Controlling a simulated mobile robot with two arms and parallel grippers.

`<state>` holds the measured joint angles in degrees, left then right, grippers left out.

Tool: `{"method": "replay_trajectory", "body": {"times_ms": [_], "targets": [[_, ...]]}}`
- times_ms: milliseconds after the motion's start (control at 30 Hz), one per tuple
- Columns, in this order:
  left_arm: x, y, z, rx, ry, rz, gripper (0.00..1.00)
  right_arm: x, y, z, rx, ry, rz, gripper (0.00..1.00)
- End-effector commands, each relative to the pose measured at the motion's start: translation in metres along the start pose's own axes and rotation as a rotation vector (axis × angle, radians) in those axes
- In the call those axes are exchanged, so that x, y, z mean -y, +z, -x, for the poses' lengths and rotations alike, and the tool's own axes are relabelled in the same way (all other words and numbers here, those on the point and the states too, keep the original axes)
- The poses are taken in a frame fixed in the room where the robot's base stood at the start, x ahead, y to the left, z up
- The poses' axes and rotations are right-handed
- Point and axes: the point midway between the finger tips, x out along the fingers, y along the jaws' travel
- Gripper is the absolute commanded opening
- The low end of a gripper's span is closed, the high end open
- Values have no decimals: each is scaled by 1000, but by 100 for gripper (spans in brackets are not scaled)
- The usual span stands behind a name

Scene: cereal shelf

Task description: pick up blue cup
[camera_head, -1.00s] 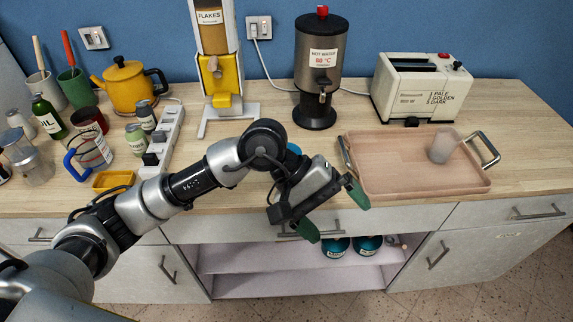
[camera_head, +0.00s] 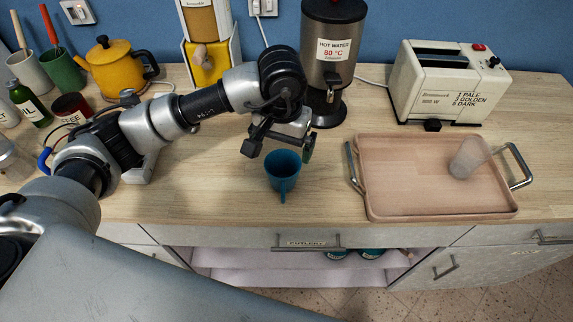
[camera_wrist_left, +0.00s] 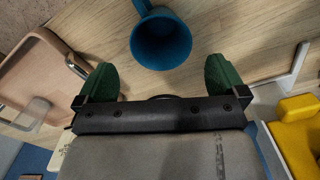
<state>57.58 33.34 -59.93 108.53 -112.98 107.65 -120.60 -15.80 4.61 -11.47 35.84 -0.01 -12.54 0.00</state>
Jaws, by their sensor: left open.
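The blue cup (camera_head: 283,172) stands upright on the wooden counter, left of the tray, with its handle toward the counter's front edge. It also shows in the left wrist view (camera_wrist_left: 161,40), just beyond and between the fingertips, with its open mouth in sight. My left gripper (camera_head: 281,142) is behind the cup in the head view and close to it. In the left wrist view its green fingers (camera_wrist_left: 163,78) are wide apart with nothing between them. My right gripper is in neither view.
A pink tray (camera_head: 384,205) holding a clear glass (camera_head: 467,158) lies to the right. A hot water dispenser (camera_head: 331,60) and a toaster (camera_head: 449,85) stand behind. A yellow kettle (camera_head: 115,75) and mugs crowd the left. Counter is bare around the cup.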

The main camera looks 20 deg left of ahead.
Motion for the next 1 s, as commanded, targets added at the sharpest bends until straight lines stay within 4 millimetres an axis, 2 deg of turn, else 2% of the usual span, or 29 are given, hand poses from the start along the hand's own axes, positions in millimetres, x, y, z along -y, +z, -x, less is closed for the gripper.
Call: {"method": "replay_trajectory", "body": {"times_ms": [100,200,300,433,567,700,967,1000], "targets": [[0,1,-19,6,1,1,100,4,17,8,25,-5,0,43],[0,1,-30,3,1,0,100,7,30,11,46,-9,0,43],[0,0,-36,1,1,1,100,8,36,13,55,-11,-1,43],[0,1,-47,5,2,1,100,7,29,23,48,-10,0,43],[1,1,-66,7,1,1,100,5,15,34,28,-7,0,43],[1,0,-83,2,2,0,100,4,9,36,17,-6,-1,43],[1,-1,-88,0,2,0,100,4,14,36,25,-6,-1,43],[1,-1,-88,0,2,0,97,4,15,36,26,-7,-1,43]]}}
